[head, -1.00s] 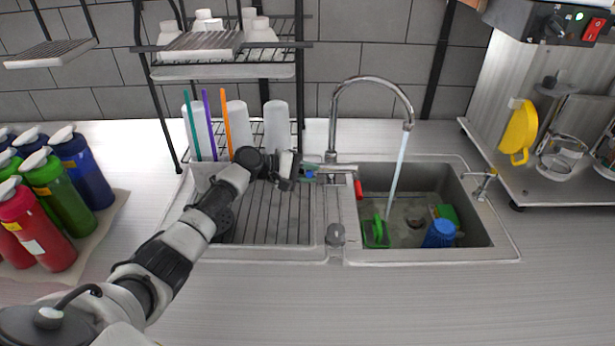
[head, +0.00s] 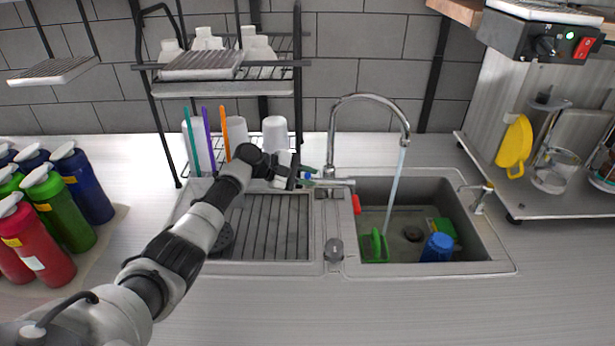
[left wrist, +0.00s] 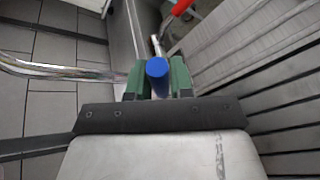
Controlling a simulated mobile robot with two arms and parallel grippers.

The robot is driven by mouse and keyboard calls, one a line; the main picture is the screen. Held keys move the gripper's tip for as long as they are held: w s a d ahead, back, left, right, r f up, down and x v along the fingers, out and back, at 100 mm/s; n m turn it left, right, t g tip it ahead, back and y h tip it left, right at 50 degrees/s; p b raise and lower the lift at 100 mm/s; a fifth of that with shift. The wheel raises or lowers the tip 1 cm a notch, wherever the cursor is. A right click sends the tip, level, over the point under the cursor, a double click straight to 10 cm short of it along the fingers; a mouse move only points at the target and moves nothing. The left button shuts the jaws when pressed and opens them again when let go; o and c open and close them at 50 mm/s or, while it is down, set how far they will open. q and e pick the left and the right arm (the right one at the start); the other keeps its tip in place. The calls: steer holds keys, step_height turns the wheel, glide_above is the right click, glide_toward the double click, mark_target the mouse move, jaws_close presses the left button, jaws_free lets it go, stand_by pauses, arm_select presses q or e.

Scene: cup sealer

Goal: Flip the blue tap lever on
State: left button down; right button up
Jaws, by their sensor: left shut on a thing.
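The blue tap lever (left wrist: 157,68) sits between the green fingertips of my left gripper (left wrist: 155,80) in the left wrist view. The gripper is shut on it. In the head view my left gripper (head: 306,174) is at the left end of the tap body, and only a speck of blue shows between its fingers. The curved chrome tap (head: 368,98) stands behind the sink, with water (head: 396,180) running from its spout. The red lever (head: 356,204) hangs down at the tap's right end and also shows in the left wrist view (left wrist: 182,7). My right gripper is not in view.
The sink basin (head: 462,222) holds a blue cup (head: 438,247) and green items. A wire rack (head: 225,72) with cups stands behind my left arm. Colored bottles (head: 50,225) stand at left, a machine (head: 540,40) at right. The front counter is clear.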

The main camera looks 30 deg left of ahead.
arm_select(q)
steer(key=c, duration=1)
jaws_free()
steer(key=shift+a, duration=0.15)
steer(key=b+v, duration=0.3)
steer(key=v, duration=0.7)
steer(key=shift+s+a+r, duration=0.15)
steer(key=shift+a, duration=0.1)
